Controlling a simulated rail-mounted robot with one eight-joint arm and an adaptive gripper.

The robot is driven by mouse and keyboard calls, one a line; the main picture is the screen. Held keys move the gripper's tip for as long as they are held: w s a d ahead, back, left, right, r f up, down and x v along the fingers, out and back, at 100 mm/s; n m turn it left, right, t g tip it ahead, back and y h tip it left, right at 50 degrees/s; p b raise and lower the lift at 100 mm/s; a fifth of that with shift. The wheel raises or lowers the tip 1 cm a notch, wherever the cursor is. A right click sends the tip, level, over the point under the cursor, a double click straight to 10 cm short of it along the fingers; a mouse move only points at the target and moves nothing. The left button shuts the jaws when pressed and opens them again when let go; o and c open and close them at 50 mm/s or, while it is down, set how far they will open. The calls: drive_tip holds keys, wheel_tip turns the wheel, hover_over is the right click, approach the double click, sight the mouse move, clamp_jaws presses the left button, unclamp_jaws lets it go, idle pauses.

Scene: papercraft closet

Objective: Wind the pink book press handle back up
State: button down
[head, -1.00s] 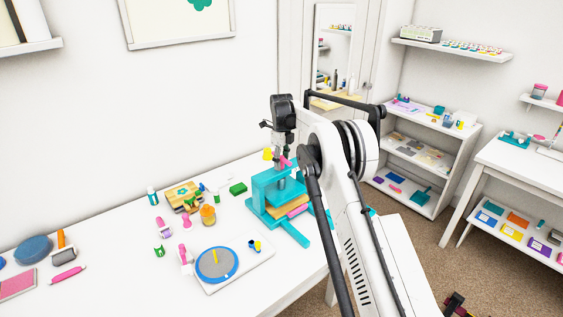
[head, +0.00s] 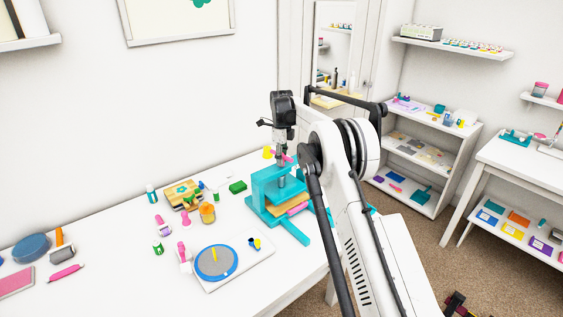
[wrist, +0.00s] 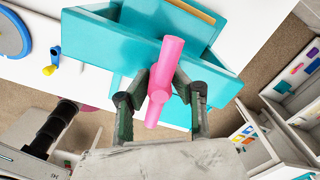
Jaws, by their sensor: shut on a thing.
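The teal book press (head: 262,187) stands on the white table near its right end. A tan board and a pink item (head: 298,209) lie in the press below a grey screw.
A turntable with a blue rim (head: 216,262) is on a white board left of the press. White shelves (head: 420,165) stand to the right.

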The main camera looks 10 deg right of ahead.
drive_tip(key=n+b, duration=0.2)
drive_tip(key=n, duration=0.3)
drive_tip(key=shift+f+n+b, duration=0.1)
drive_tip(key=shift+n+b, duration=0.2)
drive_tip(key=shift+b, duration=0.1)
drive_tip(key=n+b, duration=0.1)
drive_tip(key=n, duration=0.4)
drive_tip(key=shift+b, duration=0.3)
drive_tip(key=n+b, duration=0.1)
drive_tip(key=n, duration=0.4)
drive_tip(key=shift+n, duration=0.4)
drive_tip(key=n, duration=0.5)
drive_tip(key=shift+w+n, duration=0.1)
drive_tip(key=shift+n, duration=0.2)
drive_tip(key=c, duration=1.5)
unclamp_jaws()
drive_tip(key=shift+r, duration=0.2)
